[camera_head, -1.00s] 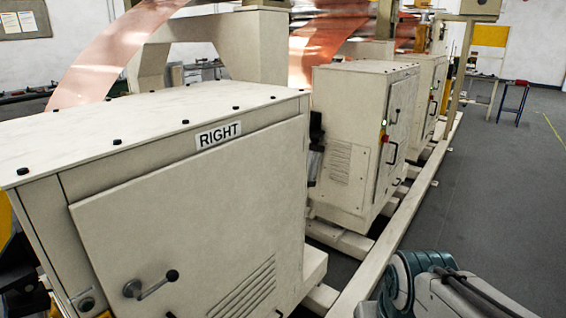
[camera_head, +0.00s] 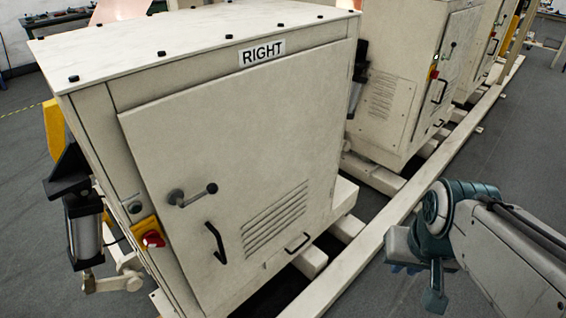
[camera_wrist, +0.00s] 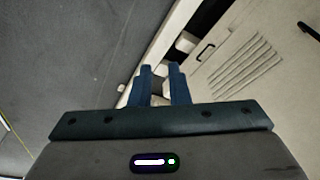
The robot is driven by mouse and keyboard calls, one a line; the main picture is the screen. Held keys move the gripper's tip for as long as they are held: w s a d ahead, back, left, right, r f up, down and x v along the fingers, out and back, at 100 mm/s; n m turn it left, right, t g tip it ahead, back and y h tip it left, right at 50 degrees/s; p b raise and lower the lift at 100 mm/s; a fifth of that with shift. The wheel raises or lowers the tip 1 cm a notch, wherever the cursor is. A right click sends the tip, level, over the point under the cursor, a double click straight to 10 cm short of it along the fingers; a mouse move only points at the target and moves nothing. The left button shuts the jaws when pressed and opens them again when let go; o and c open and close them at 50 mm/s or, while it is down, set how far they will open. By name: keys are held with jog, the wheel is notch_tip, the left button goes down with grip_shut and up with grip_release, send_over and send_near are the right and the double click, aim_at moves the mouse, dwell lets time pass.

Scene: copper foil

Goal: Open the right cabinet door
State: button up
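The cabinet labelled RIGHT (camera_head: 262,52) stands at the left and middle of the head view. Its beige door (camera_head: 250,130) looks shut. The door bears a lever latch (camera_head: 192,194) with a dark knob and, below it, a black vertical pull handle (camera_head: 215,242). The wrist view shows part of a vented beige panel (camera_wrist: 235,72) at upper right and a dark handle (camera_wrist: 308,31) at its edge. My gripper (camera_wrist: 161,68) has two blue fingers with a gap between them and nothing held. In the head view my arm is at lower right, apart from the door.
A red and yellow switch (camera_head: 150,238) is on the cabinet's left side. A long beige floor rail (camera_head: 400,205) runs past the cabinet's right side. Another beige cabinet (camera_head: 395,90) stands behind. Grey floor (camera_head: 500,160) is open at right.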

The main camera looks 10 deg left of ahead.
jog(key=shift+o, duration=0.9)
jog(key=a+f+m+g+y+b, duration=0.3)
jog(key=a+f+b, duration=0.3)
jog(key=f, duration=0.3)
jog(key=shift+s+a+y, duration=0.35)
jog(key=shift+a+y, duration=0.05)
jog(key=shift+a, duration=0.5)
jog(key=m+y+b, duration=1.4)
jog(key=m+b, duration=0.1)
jog(key=b, duration=0.3)
send_over(225, 261)
jog(key=shift+t, duration=0.3)
jog(key=f, duration=1.1)
jog(key=shift+w+a+f, duration=0.2)
jog(key=shift+w+f, duration=0.05)
jog(key=shift+f, duration=0.1)
grip_shut()
